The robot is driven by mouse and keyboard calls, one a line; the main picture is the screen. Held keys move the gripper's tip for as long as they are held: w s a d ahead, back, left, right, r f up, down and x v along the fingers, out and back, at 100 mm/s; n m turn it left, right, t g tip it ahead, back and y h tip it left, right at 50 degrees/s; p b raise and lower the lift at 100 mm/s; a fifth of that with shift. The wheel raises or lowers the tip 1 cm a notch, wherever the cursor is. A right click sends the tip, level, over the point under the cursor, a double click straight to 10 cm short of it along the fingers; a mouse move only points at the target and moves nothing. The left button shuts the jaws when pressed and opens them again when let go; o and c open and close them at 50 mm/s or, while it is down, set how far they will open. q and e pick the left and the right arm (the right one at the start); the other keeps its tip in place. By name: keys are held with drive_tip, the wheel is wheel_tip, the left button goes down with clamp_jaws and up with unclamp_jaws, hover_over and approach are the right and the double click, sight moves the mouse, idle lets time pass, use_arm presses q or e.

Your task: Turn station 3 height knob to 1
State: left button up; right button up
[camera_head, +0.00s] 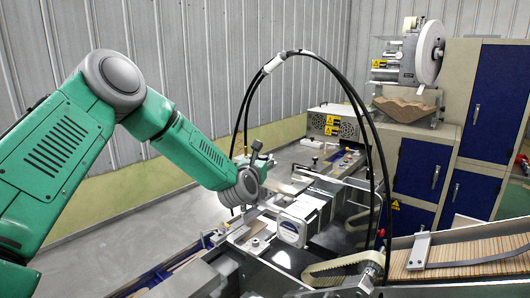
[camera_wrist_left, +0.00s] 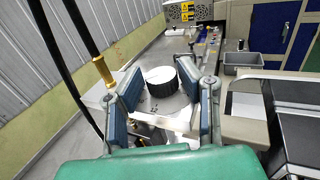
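A round knob (camera_wrist_left: 161,81) with a black ribbed side and a white top stands on a light metal plate in the left wrist view. My left gripper (camera_wrist_left: 160,92) is open, with one blue-grey finger on each side of the knob. A gap seems to show between each finger and the knob; contact cannot be told. No number or pointer can be read on the knob. In the head view my green left arm reaches over the machine, and the gripper (camera_head: 279,187) is small and partly hidden by its wrist; I cannot make out the knob there. My right gripper is not in view.
Black cables (camera_head: 362,112) arch over the machine close to my left arm. A grey bin (camera_wrist_left: 243,63) is at the right in the wrist view. Wooden sticks (camera_head: 460,252) lie in a feeder at right.

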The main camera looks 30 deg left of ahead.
sight(264, 156)
use_arm(q)
drive_tip(key=x, duration=0.2)
drive_tip(key=shift+w+r+p, duration=0.1)
drive_tip(key=shift+w+p, duration=0.2)
drive_tip(key=shift+w, duration=0.15)
drive_tip(key=shift+w+a, duration=0.15)
drive_tip(key=shift+w, duration=0.05)
drive_tip(key=shift+a, duration=0.1)
clamp_jaws()
